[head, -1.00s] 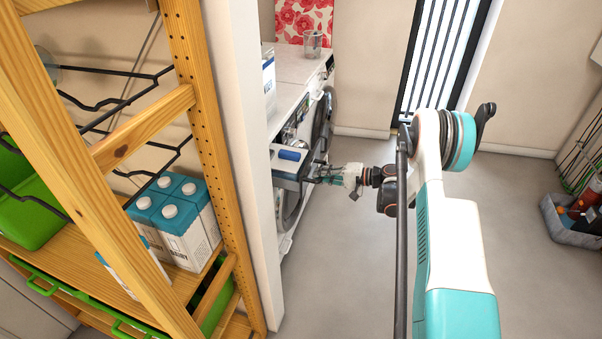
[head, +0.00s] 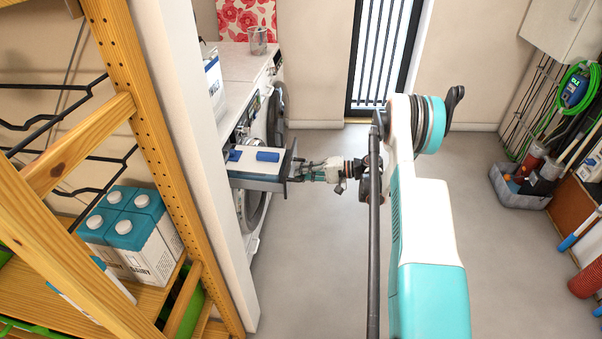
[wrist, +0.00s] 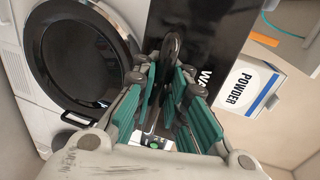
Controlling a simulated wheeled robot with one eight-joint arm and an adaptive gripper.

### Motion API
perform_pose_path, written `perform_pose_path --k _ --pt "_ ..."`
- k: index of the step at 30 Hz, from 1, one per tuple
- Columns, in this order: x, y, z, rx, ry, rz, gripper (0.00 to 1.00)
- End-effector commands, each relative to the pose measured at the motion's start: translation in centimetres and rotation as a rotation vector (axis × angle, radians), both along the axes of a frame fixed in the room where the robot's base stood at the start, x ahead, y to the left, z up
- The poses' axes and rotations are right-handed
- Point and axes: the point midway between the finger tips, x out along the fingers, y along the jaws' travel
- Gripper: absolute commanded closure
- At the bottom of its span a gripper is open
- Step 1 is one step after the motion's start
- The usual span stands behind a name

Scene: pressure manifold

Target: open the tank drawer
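The tank drawer (head: 257,183) sticks out of the front of a white washing machine, with its white top and two blue parts showing. Its dark front (wrist: 205,45) fills the middle of the wrist view, with partly hidden white lettering. The dark looped handle (wrist: 172,45) stands out from that front. My gripper (head: 298,171) is at the drawer front, its teal-padded fingers (wrist: 168,78) on either side of the handle. The fingers look closed on the handle, though the exact contact is partly hidden.
A round black machine door (wrist: 82,58) is beside the drawer front. A white powder box (wrist: 242,85) stands on the counter (head: 240,72). A wooden shelf (head: 130,75) and white wall edge (head: 180,120) are close on the left. The floor (head: 320,240) around my arm is clear.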

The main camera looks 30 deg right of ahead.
Motion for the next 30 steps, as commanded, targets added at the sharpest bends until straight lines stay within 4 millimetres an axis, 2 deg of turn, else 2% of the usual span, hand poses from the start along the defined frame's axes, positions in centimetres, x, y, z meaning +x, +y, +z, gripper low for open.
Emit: perform_pose_path --k 1,2,3,12,16,30 --pt "0.1 -0.1 0.1 0.001 -0.002 -0.002 0.79" --pt "0.1 -0.1 0.1 0.001 -0.002 -0.002 0.73" --pt "0.1 -0.1 0.1 0.001 -0.002 -0.002 0.71" --pt "0.0 -0.1 0.1 0.001 -0.001 -0.001 0.71" --pt "-0.4 -0.7 0.2 0.000 -0.001 -0.003 0.71" --pt "-5.4 -7.6 2.0 0.001 0.000 -0.004 0.71"
